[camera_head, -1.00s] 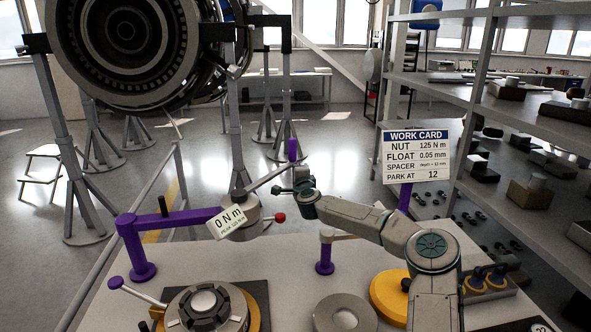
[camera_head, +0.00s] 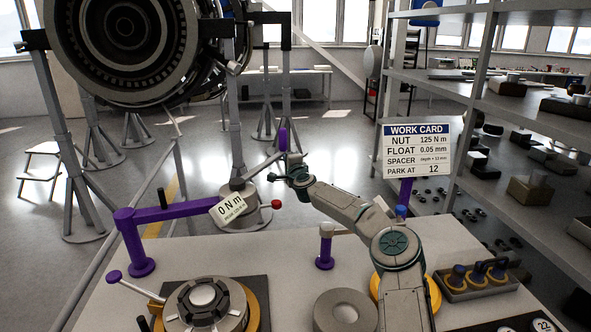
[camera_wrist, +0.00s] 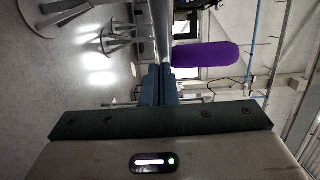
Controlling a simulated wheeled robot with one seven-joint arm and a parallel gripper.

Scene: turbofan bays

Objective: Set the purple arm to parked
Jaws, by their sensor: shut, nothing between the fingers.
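The purple arm (camera_head: 168,216) rises from a purple post at the table's left and reaches right to a head with a "0 N m" label (camera_head: 230,208). From the head a thin grey lever runs back and right to an upright purple handle (camera_head: 283,139). My gripper (camera_head: 277,176) is just below and beside this handle. In the wrist view, my gripper (camera_wrist: 158,84) has its fingers together, with nothing between them. The purple handle (camera_wrist: 205,54) lies just beyond and right of the fingertips there; I cannot tell if they touch.
The work card (camera_head: 416,150) reads "PARK AT 12". A round fixture (camera_head: 205,305), a grey disc (camera_head: 345,312), a short purple post (camera_head: 325,250) and a tray of pegs (camera_head: 478,280) stand on the table. A red knob (camera_head: 276,204) is close below my gripper. Shelves stand at right.

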